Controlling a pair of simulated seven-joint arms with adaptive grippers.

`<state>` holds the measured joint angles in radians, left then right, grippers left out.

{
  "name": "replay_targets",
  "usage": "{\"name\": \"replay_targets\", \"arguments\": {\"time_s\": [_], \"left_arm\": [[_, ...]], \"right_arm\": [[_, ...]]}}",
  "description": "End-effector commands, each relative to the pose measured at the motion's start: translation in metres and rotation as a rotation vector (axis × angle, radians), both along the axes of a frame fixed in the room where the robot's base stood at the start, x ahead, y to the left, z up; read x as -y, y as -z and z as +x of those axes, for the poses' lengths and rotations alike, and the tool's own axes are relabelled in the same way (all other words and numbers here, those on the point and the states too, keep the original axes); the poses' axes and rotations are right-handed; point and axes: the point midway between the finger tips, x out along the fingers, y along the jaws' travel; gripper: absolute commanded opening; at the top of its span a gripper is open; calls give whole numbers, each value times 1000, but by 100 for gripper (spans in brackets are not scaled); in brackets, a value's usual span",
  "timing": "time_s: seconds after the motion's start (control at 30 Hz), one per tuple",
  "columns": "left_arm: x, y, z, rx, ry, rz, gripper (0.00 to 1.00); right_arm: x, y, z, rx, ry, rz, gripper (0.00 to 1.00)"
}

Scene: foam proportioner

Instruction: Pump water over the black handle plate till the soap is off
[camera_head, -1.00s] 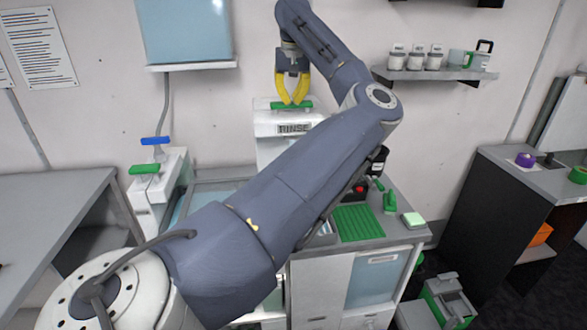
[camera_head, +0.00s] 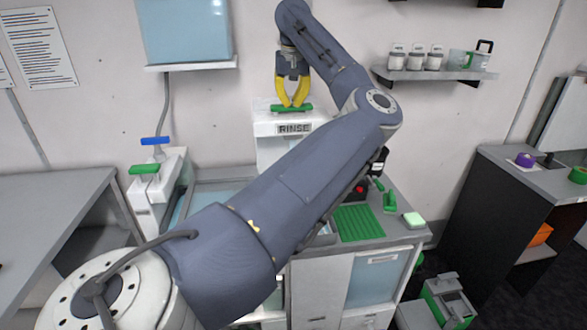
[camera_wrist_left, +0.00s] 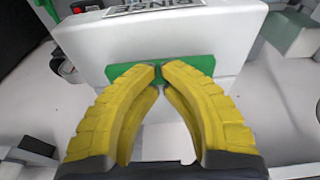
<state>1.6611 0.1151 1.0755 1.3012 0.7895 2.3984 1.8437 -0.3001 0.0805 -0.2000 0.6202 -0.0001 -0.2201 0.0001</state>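My left gripper (camera_head: 294,105) has yellow fingers with their tips together at the green bar (camera_head: 278,107) on top of the white unit labelled RINSE (camera_head: 272,128). In the left wrist view, the fingertips (camera_wrist_left: 158,70) lie over the middle of the green bar (camera_wrist_left: 203,65), with the white unit (camera_wrist_left: 225,35) behind it. The fingers do not visibly wrap around the bar; exact contact is hard to tell. I cannot make out the black handle plate or any soap on it; my arm covers much of the basin area under the unit. My right gripper is not in view.
A white stand at left carries a blue lever (camera_head: 155,140) and a green lever (camera_head: 144,169). A green ribbed mat (camera_head: 358,223), a green tool (camera_head: 390,201) and a pale green sponge (camera_head: 414,220) lie on the counter at right. A shelf (camera_head: 430,75) holds several containers.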

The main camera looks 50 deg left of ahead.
Motion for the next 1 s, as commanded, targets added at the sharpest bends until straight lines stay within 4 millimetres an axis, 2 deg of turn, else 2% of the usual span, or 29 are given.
{"name": "replay_targets", "arguments": {"time_s": [0.27,1.0], "left_arm": [[0,-1,0,-2,0,-3,0],[0,-39,0,0,1,0,0]], "right_arm": [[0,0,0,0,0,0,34],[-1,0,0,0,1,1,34]]}}
